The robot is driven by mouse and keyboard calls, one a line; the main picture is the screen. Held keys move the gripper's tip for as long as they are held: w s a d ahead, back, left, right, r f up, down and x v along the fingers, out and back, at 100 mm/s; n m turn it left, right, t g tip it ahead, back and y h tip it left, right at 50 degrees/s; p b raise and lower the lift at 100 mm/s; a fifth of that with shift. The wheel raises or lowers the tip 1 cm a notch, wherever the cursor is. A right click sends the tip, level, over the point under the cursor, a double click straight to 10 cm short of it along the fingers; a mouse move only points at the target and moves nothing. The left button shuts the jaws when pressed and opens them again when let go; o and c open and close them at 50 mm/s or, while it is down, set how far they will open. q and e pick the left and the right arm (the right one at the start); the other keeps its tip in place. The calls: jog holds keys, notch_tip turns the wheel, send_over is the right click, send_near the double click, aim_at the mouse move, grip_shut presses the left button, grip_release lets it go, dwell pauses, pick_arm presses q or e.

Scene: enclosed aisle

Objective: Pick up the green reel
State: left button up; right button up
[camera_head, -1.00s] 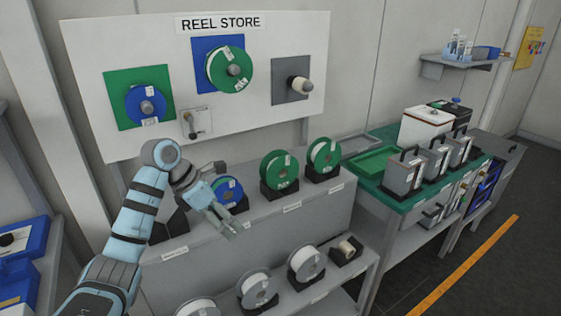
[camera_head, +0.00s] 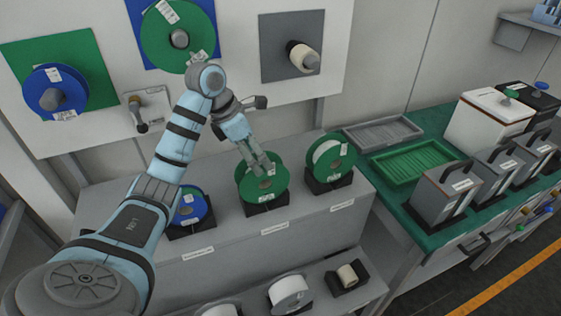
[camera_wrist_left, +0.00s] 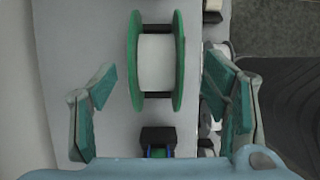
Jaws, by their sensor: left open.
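A green reel (camera_head: 264,186) with a pale winding stands upright in a black holder on the grey shelf, in the middle of the head view. A second green reel (camera_head: 331,158) stands to its right, and another green reel (camera_head: 165,38) hangs on the blue panel above. My left gripper (camera_head: 259,166) is open and empty, in front of the middle shelf reel and partly hiding it. In the left wrist view, a green-flanged reel (camera_wrist_left: 157,62) shows edge-on between and ahead of the spread fingers (camera_wrist_left: 165,100). My right gripper is not in view.
A blue reel (camera_head: 190,208) stands left of the middle green one on the shelf (camera_head: 330,225). White reels (camera_head: 289,293) sit on a lower shelf. On the right, a green bench (camera_head: 400,205) holds a green tray (camera_head: 413,160) and several grey cases.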

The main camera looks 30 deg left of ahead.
aim_at(262, 177)
pick_arm(q)
jog(key=shift+w, duration=0.25)
jog(key=shift+f, duration=0.2)
jog(key=x, duration=0.6)
jog(key=shift+w+f, duration=0.2)
jog(key=shift+f, duration=0.05)
jog(key=shift+s+r, duration=0.1)
jog(key=shift+s, duration=0.05)
jog(key=c, duration=1.6)
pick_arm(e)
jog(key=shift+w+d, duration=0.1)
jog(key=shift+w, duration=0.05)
